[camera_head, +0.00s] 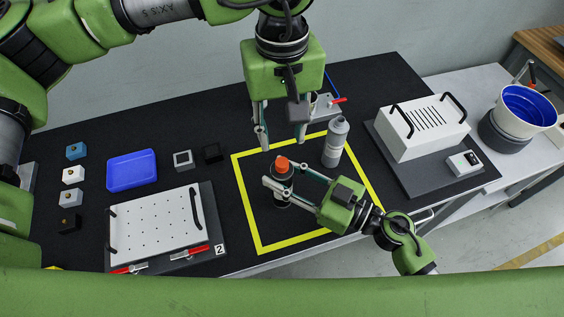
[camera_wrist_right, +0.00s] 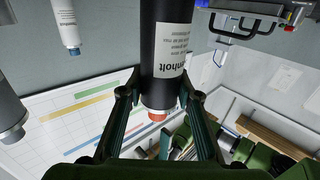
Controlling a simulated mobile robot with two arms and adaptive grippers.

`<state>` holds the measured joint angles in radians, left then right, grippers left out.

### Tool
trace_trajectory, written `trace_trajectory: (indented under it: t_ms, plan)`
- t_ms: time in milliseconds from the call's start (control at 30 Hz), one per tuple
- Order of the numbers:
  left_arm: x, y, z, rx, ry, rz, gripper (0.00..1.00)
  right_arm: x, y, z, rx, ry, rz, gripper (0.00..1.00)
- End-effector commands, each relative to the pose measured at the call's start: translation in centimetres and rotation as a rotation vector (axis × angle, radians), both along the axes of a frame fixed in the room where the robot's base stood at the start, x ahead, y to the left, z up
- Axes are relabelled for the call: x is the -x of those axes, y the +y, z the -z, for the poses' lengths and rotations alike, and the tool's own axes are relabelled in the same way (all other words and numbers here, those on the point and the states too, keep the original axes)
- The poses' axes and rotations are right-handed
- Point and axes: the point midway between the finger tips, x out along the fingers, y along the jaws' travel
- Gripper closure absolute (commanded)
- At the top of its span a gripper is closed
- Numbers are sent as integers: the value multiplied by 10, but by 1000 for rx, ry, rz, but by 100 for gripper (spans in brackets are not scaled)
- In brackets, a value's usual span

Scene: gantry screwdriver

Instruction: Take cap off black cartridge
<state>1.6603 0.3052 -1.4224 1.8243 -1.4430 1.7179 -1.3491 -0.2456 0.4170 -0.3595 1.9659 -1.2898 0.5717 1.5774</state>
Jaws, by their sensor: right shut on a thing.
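The black cartridge (camera_head: 283,190) stands inside the yellow square (camera_head: 246,215), with an orange cap (camera_head: 282,164) on its top. My right gripper (camera_head: 280,189) is shut on the cartridge's body from the right, below the cap. In the right wrist view, the cartridge (camera_wrist_right: 163,45) shows upside down between the fingers (camera_wrist_right: 158,100), with a white label and part of the orange cap (camera_wrist_right: 157,116). My left gripper (camera_head: 282,144) points down over the cap. Its fingers are spread and hold nothing; I cannot tell the exact height gap to the cap.
A grey bottle-like cartridge (camera_head: 336,142) stands close right of the black one. A white box with handles (camera_head: 422,127) is at right. A perforated white plate (camera_head: 155,228) and blue tray (camera_head: 132,170) lie left.

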Motion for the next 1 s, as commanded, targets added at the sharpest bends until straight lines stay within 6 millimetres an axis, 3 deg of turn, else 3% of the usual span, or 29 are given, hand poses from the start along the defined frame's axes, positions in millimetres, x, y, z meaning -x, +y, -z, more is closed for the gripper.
trace_trajectory:
  t_ms: [600, 867, 1000]
  plan:
    - [0, 0, 0, 1, 2, 929, 65, 0, 0, 1, 0, 1, 0, 100]
    - [0, 0, 1, 1, 2, 1110, 65, 0, 0, 1, 0, 1, 0, 100]
    - [0, 0, 13, 0, 4, 1124, 65, 0, 0, 1, 0, 1, 0, 100]
